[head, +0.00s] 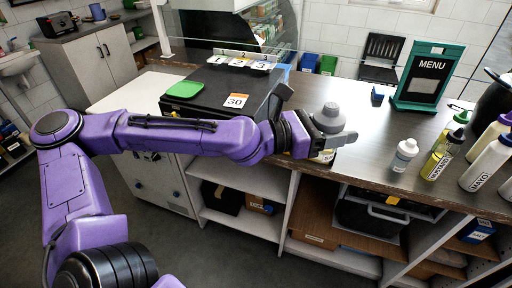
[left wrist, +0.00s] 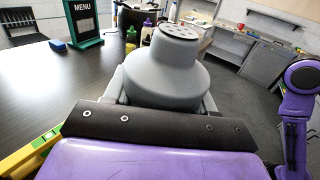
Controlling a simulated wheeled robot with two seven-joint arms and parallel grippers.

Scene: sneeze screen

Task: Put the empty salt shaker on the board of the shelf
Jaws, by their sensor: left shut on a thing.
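My left gripper (head: 335,138) is shut on a shaker with a grey domed top (head: 328,117). The gripper holds it upright near the front edge of the counter; whether it touches the counter I cannot tell. In the left wrist view the shaker's grey perforated cap (left wrist: 172,70) fills the space between the fingers, and its lower body is hidden. A second shaker, white with a grey cap (head: 405,156), stands on the counter to the right. Below the counter is an open shelf with pale boards (head: 240,224). My right gripper is not in view.
Several sauce bottles (head: 444,155) stand at the counter's right. A menu sign (head: 424,76) stands farther back. A black case (head: 372,221) and boxes fill parts of the lower shelves. The mid-counter is clear.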

